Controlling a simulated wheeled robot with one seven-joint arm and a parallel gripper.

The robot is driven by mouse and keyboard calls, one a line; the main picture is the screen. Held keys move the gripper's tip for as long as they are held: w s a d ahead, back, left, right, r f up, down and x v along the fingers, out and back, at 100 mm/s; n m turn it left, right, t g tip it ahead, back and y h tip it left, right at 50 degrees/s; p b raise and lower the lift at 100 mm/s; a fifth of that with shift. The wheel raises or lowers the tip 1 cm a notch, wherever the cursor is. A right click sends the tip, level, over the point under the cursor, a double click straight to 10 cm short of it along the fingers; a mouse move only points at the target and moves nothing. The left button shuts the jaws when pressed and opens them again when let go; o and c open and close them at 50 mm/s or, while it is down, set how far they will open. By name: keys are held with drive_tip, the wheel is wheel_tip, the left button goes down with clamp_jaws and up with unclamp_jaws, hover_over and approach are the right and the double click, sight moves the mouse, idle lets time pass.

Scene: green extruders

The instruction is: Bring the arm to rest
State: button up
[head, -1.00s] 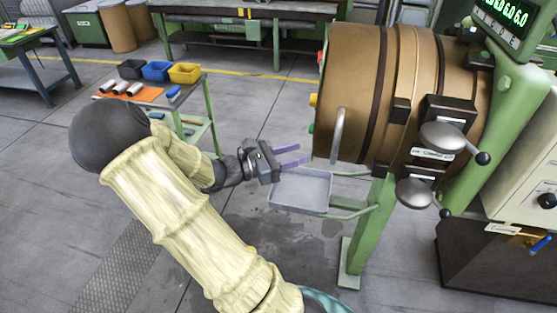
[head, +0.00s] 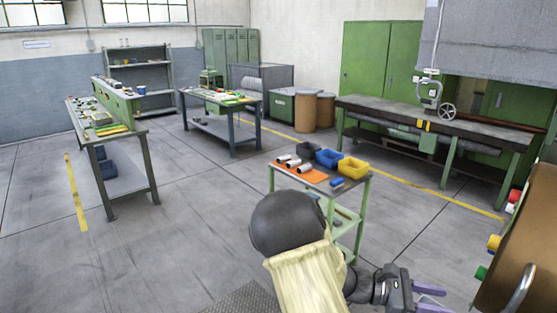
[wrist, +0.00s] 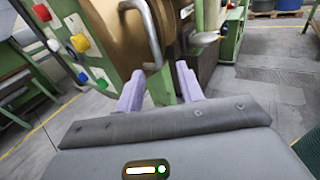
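My gripper (head: 430,298) is at the lower right of the head view, with its purple fingers pointing right. In the wrist view my gripper (wrist: 160,85) has its two purple fingers spread apart, with nothing held between them. The brown drum of the machine (head: 522,258) is cut off at the right edge of the head view. In the wrist view the drum (wrist: 110,30) and its metal handle (wrist: 150,35) are ahead of the fingers. My arm is bent in front of my body, with its pale cover and dark elbow in view.
A green cart (head: 346,184) with an orange mat (head: 301,171) and blue (head: 328,158) and yellow (head: 352,168) bins stands behind my arm. A long workbench (head: 440,118) stands at the back right. Two more tables stand at the left. The floor (head: 150,260) at the left is clear.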

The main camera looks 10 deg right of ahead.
drive_tip(key=s+a+f+m+t+y, duration=0.35)
drive_tip(key=a+f+m+y, duration=0.35)
drive_tip(key=a+f+y, duration=0.4)
drive_tip(key=w+a+r+m+t+y, duration=0.1)
drive_tip(key=a+r+m+t+y, duration=0.1)
drive_tip(key=a, duration=0.4)
drive_tip(key=w+a+r+m+t+y, duration=0.1)
drive_tip(key=a+r+m+t+y, duration=0.2)
drive_tip(key=a, duration=0.4)
drive_tip(key=shift+w+m+t, duration=0.4)
drive_tip(key=shift+m+t, duration=0.05)
drive_tip(key=shift+m, duration=0.15)
drive_tip(key=shift+a+r, duration=0.1)
